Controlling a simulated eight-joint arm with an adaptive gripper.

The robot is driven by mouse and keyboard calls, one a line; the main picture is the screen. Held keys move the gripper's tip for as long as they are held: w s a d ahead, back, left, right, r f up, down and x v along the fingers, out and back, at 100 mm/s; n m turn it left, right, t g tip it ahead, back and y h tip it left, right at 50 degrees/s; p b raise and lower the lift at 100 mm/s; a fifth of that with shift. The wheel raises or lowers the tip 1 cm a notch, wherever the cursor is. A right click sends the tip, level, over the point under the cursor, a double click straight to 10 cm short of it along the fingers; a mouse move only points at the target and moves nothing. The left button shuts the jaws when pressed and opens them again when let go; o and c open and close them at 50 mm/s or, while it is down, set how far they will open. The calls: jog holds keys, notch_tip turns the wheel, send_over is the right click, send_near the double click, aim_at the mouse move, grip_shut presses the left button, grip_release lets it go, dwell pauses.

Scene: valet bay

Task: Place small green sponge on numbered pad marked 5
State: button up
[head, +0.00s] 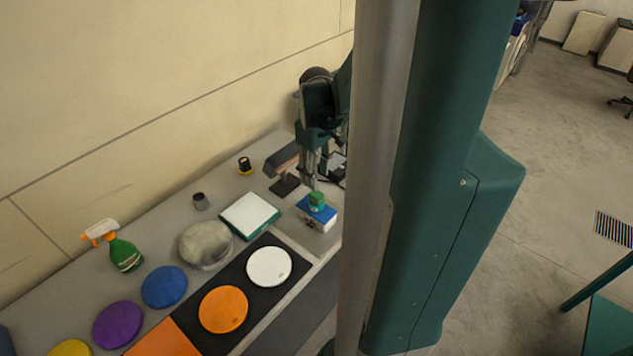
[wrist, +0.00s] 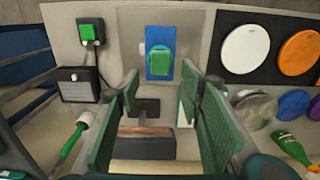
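The small green sponge (head: 317,198) sits on top of a blue block (head: 327,214) on the bench. In the wrist view the sponge (wrist: 160,60) lies on the blue rectangle (wrist: 158,35), ahead of the fingertips. My gripper (head: 310,172) is just behind and above the sponge; its fingers (wrist: 159,76) are wide apart with nothing between them. I cannot read any numbers, so which is 5 is unclear.
A brown-headed tool on a dark stand (head: 283,165) is beside my gripper, low between the fingers in the wrist view. The pads' tops look clear.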

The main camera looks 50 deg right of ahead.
jog(key=shift+r, duration=2)
jog(key=a+r+t, duration=0.2)
jog(key=a+r, duration=0.1)
jog(key=a, duration=0.9)
jog(key=s+a+r+t, duration=0.1)
jog(key=a+r+t, duration=0.1)
jog(key=a, duration=1)
jog(key=a+r+t, duration=0.3)
jog(key=a, duration=0.9)
jog(key=shift+s+r, duration=0.35)
jog(key=shift+r, duration=0.05)
